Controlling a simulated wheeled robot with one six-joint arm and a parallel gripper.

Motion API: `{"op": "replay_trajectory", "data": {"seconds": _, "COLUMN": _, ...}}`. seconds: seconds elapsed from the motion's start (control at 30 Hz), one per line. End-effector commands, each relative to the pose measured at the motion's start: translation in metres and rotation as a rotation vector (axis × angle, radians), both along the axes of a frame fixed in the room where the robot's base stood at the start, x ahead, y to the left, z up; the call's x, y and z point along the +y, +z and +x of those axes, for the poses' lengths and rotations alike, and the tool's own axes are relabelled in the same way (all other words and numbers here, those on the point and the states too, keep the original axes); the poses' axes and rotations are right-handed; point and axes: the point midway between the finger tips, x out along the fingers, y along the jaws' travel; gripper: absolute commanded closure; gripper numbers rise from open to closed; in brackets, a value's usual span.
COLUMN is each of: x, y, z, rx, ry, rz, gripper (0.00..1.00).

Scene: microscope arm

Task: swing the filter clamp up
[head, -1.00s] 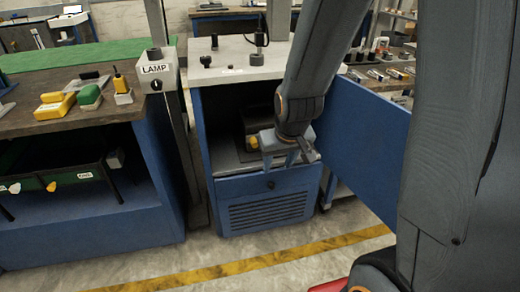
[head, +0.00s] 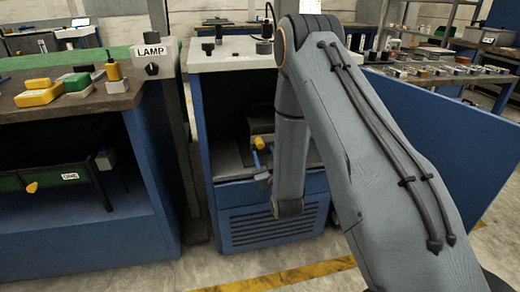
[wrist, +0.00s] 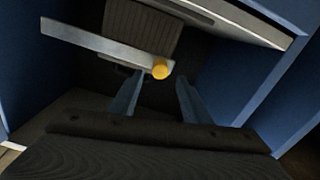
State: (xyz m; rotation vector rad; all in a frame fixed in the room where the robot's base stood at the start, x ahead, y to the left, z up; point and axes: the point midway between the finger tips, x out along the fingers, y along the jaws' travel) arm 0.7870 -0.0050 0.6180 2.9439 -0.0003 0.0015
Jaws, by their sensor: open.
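The filter clamp looks to be a flat grey bar (wrist: 105,45) with a round yellow knob (wrist: 160,70) at its right end in the wrist view. The knob also shows in the head view (head: 260,142), inside the open blue cabinet. In the wrist view my gripper (wrist: 155,90) is open and empty, its two fingers on either side of and just short of the knob. I see no contact. In the head view my gripper (head: 260,169) is small and partly hidden by my forearm. A dark ridged block (wrist: 140,28) lies behind the bar.
The blue cabinet (head: 270,218) encloses the space around the clamp, with side walls close by. A light panel edge (wrist: 235,18) crosses the upper right in the wrist view. The open blue door (head: 440,125) stands right of my arm. The LAMP post (head: 152,60) stands left.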

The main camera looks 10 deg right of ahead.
Motion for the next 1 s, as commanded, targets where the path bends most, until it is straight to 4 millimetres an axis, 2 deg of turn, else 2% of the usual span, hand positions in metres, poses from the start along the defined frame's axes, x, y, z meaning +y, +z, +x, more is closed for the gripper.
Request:
{"op": "replay_trajectory", "data": {"seconds": 0.43, "x": 0.0, "y": 0.0, "z": 0.062, "rx": -0.001, "ry": 0.0, "rz": 0.001, "gripper": 0.57}}
{"op": "replay_trajectory", "data": {"seconds": 0.6, "x": 0.0, "y": 0.001, "z": 0.072, "rx": 0.0, "ry": 0.0, "rz": 0.001, "gripper": 0.57}}
{"op": "replay_trajectory", "data": {"seconds": 0.87, "x": 0.0, "y": 0.001, "z": 0.073, "rx": 0.001, "ry": 0.0, "rz": 0.001, "gripper": 0.57}}
{"op": "replay_trajectory", "data": {"seconds": 1.0, "x": 0.0, "y": 0.001, "z": 0.073, "rx": 0.001, "ry": 0.0, "rz": 0.001, "gripper": 0.79}}
